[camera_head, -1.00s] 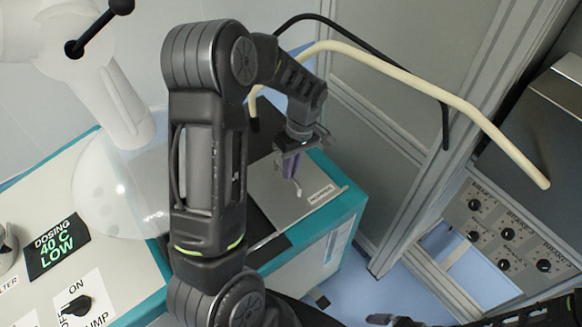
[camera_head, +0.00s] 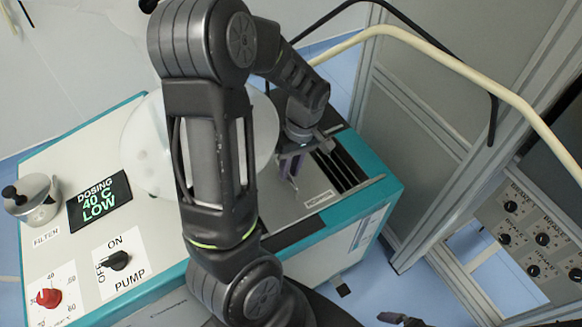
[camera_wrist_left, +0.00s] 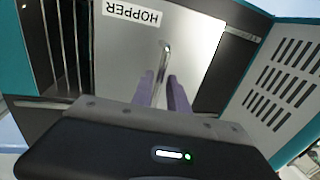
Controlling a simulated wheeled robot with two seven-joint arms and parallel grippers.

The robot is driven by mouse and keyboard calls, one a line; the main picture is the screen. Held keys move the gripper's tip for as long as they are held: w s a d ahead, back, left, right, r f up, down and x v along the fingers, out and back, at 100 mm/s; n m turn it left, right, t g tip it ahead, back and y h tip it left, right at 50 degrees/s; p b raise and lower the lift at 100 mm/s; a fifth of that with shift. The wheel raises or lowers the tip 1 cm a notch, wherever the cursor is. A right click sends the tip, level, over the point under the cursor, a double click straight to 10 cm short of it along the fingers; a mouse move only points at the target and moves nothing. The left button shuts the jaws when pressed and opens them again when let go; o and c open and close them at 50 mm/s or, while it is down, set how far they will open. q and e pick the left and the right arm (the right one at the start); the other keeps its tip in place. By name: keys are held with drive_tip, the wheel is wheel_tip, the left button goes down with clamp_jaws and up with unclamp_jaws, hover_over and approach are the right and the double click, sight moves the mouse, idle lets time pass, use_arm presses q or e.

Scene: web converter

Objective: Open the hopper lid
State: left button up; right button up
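The grey hopper lid (camera_head: 295,208) with its "HOPPER" label lies flat on top of the teal-edged machine. Dark slots of the uncovered opening (camera_head: 345,165) show on its right. The wrist view also shows the lid (camera_wrist_left: 195,40), with the slotted opening (camera_wrist_left: 65,45) at left. A thin metal handle (camera_wrist_left: 165,58) stands up from the lid between the purple fingers of my left gripper (camera_wrist_left: 160,92). The fingers appear closed on it; their contact is partly hidden. The left gripper also shows in the head view (camera_head: 290,165). Only a dark tip of my right gripper (camera_head: 400,319) shows at the bottom edge.
The dosing display (camera_head: 99,201), pump knob (camera_head: 118,260) and red dial (camera_head: 48,298) are on the machine's left top. A round translucent cover (camera_head: 145,145) is behind my left arm. A cream pipe (camera_head: 450,62) and metal frame stand at right.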

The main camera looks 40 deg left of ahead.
use_arm(q)
drive_tip(key=shift+o, duration=1.1)
drive_tip(key=shift+w, duration=0.1)
